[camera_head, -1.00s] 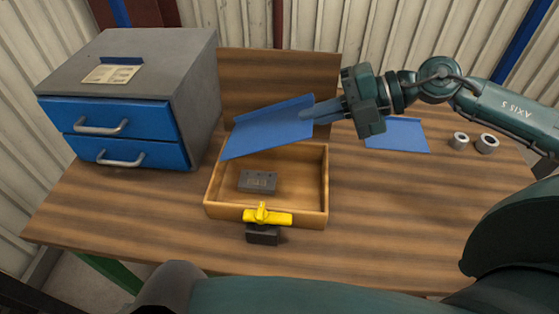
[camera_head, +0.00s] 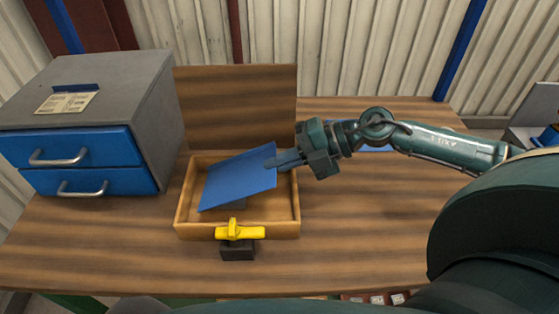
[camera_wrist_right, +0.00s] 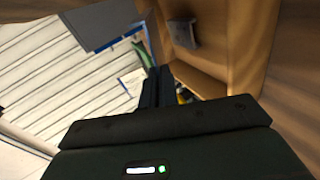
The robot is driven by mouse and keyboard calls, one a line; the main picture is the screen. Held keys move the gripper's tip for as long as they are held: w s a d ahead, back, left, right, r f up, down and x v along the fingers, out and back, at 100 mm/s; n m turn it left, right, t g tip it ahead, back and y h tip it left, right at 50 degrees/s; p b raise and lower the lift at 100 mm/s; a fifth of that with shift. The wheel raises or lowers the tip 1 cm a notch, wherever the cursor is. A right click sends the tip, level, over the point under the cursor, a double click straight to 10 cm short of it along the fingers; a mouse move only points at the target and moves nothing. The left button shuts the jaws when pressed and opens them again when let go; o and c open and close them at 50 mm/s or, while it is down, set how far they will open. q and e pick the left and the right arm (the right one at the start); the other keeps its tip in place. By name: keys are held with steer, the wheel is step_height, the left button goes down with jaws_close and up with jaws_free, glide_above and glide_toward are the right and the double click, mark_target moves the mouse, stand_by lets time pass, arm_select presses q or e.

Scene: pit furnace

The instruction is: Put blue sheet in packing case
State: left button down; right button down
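A blue sheet (camera_head: 238,179) hangs tilted over the open wooden packing case (camera_head: 286,226) in the head view. Its near left corner is low, at the mouth of the case; I cannot tell whether it touches. My right gripper (camera_head: 279,162) comes in from the right and is shut on the sheet's right edge. The sheet hides most of a grey block in the case. The wrist view shows the dark fingers (camera_wrist_right: 157,88) close together and the grey block (camera_wrist_right: 182,33) in the case; I cannot make out the sheet there. My left gripper is out of view.
The case's lid (camera_head: 236,105) stands open at the back. A yellow latch (camera_head: 240,232) is on its front. A grey cabinet (camera_head: 160,110) with blue drawers stands at the left. Another blue sheet (camera_head: 374,149) lies on the table, mostly behind my right arm.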

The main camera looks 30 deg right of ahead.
steer(key=shift+f, duration=0.5)
steer(key=c, duration=1.7)
jaws_free()
